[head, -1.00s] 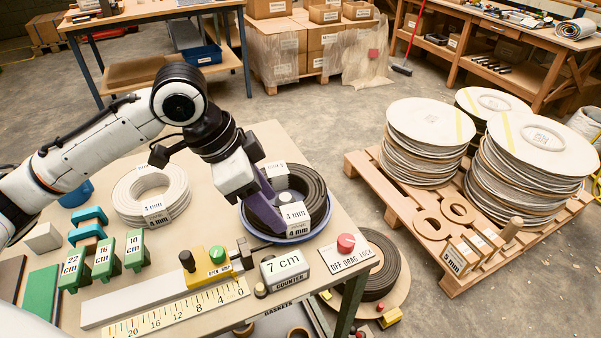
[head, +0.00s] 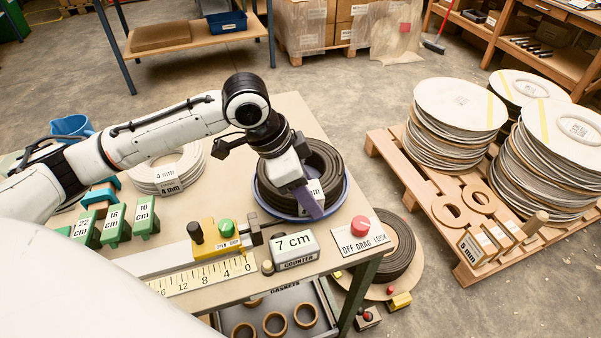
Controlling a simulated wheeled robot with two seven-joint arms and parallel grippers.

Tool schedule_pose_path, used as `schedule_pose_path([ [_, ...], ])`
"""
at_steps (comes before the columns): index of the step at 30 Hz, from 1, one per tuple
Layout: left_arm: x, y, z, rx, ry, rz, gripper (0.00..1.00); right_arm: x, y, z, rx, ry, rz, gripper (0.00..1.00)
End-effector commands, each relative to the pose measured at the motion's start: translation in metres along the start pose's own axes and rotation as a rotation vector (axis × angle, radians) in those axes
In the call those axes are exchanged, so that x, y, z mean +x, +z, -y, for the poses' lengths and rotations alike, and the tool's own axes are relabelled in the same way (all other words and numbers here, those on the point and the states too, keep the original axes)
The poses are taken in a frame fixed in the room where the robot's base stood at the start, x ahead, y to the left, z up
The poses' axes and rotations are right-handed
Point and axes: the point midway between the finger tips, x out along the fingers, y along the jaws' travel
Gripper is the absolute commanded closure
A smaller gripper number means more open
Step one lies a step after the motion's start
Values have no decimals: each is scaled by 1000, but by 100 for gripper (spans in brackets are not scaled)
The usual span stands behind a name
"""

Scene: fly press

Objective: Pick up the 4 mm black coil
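The black coil (head: 334,165) lies flat in a shallow blue dish (head: 263,203) near the right edge of the bench. A white label reading "4 mm" (head: 314,187) is on its front side, partly covered by my gripper. A purple finger shows in front of the coil by the label. The other finger is hidden, so I cannot tell whether it closes on the coil. My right gripper is not in view.
A measuring rail, a 7 cm counter (head: 291,249) and a red button plate (head: 361,236) stand in front of the dish. A pallet with disc stacks (head: 455,190) is at the right.

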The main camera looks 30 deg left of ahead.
Motion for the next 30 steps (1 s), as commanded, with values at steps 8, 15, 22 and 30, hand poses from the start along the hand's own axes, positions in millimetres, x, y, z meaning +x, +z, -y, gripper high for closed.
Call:
schedule_pose_path([
  [8,3,0,0,0,-2,0,54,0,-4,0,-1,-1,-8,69],
  [15,2,0,0,0,-1,-1,95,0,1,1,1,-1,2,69],
  [22,0,-2,1,3,-4,-7,100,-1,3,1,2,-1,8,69],
  [30,-12,-9,1,3,-6,-10,100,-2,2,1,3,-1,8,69],
])
